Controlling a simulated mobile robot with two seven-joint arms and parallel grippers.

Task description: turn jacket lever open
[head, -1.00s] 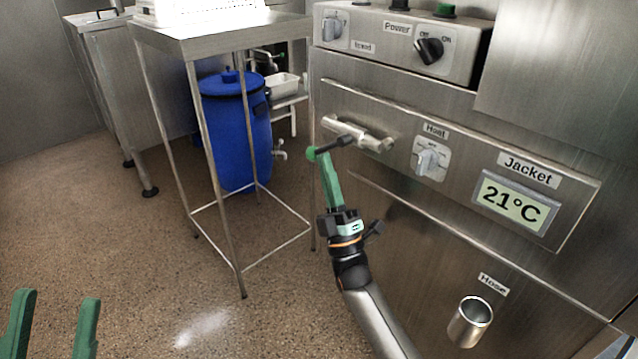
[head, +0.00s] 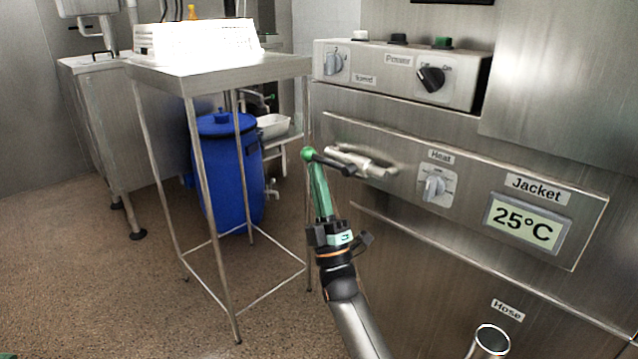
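The jacket valve is a pale metal pipe (head: 372,167) sticking out of the steel front panel, below the control box. Its dark lever (head: 331,163) points left, roughly in line with the pipe. My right gripper (head: 309,156) comes up from below, and its green fingertips are at the lever's free end. They overlap it in the head view. The fingers show side-on, so I cannot tell whether they are closed on the lever. Only a green sliver of my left gripper (head: 6,356) shows at the bottom left corner.
The Jacket display (head: 525,223) reads 25°C, beside the Heat knob (head: 434,188). A steel table (head: 215,67) stands left of the panel, with a blue barrel (head: 228,170) behind its legs. A metal hose cup (head: 490,343) is low right. Floor at lower left is clear.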

